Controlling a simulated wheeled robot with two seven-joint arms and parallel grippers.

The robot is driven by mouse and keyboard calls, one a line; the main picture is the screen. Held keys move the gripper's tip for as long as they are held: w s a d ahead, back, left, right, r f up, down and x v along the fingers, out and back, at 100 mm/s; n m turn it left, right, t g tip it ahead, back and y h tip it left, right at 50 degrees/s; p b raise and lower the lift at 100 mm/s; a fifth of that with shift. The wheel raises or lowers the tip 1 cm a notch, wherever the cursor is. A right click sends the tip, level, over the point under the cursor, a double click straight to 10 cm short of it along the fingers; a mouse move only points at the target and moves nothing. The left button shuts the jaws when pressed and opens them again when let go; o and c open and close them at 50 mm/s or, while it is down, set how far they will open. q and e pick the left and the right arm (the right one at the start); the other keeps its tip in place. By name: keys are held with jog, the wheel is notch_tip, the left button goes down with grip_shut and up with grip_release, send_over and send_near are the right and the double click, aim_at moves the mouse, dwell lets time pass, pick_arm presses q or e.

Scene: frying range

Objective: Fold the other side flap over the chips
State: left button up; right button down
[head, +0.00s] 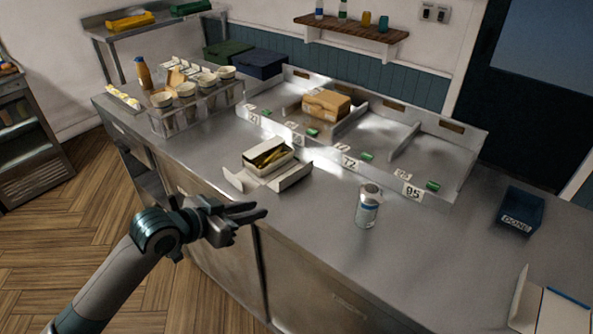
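An open carton (285,178) stands on the steel counter in the middle of the head view, with yellow chips (268,157) inside. One pale flap (236,181) spreads out low at its left front. Another flap or panel (294,176) sticks out at its right front. The far edge of the carton stands up behind the chips; I cannot tell whether a flap there is folded. My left gripper (262,210) is in front of the carton, near the counter's front edge, apart from it and empty. Its two dark fingers show a small gap. My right gripper is out of view.
A metal shaker (368,205) stands right of the carton. Behind is a divided steel tray (425,160) with number cards and a closed brown box (326,104). A rack of cups (190,112) is at left, a blue bin (521,211) at right. The front middle counter is clear.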

aim_at(297, 171)
pick_arm(q)
jog(key=w+r+h, duration=0.1)
jog(key=w+r, duration=0.3)
jog(key=r, duration=0.1)
jog(key=shift+a+r+m+t, duration=0.3)
jog(key=shift+a+r+t, duration=0.05)
jog(key=shift+r+t, duration=0.05)
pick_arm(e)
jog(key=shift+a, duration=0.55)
pick_arm(q)
jog(key=shift+d, duration=0.15)
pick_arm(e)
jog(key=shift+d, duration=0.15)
